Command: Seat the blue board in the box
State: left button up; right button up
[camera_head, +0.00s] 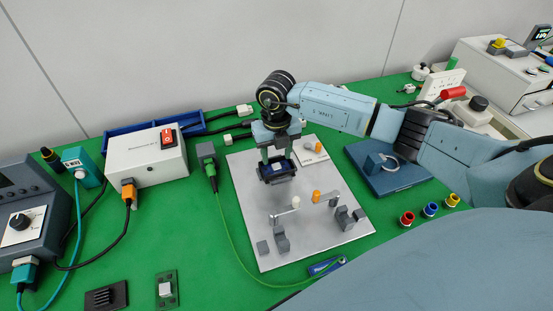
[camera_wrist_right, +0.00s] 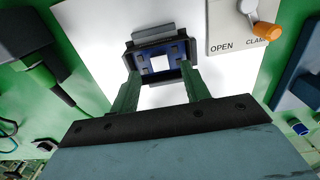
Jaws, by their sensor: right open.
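The blue board (camera_wrist_right: 147,58) shows in the right wrist view inside the dark frame of the box (camera_wrist_right: 152,33), with a white patch at its middle. I cannot tell whether it lies fully down or level. In the head view the box (camera_head: 278,180) is on the upper left part of the grey plate, and the board is partly hidden by my gripper. My right gripper (camera_head: 277,157) is directly above the box, pointing down. In the right wrist view its green fingers (camera_wrist_right: 160,72) are apart, with the tips near the box's two sides; contact is unclear. My left gripper is not in view.
The grey plate (camera_head: 250,212) carries a clamp with an orange knob (camera_head: 316,196) and grey blocks. A panel marked OPEN and CLAMP (camera_wrist_right: 228,28) is right of the box.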

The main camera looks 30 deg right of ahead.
aim_at(276, 166)
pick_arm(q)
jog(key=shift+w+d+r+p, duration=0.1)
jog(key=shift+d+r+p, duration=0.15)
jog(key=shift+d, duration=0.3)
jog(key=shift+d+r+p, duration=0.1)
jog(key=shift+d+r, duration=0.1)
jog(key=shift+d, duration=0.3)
pick_arm(e)
notch_tip(276, 166, up, 10)
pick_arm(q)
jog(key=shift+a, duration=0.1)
pick_arm(e)
jog(key=shift+r, duration=0.1)
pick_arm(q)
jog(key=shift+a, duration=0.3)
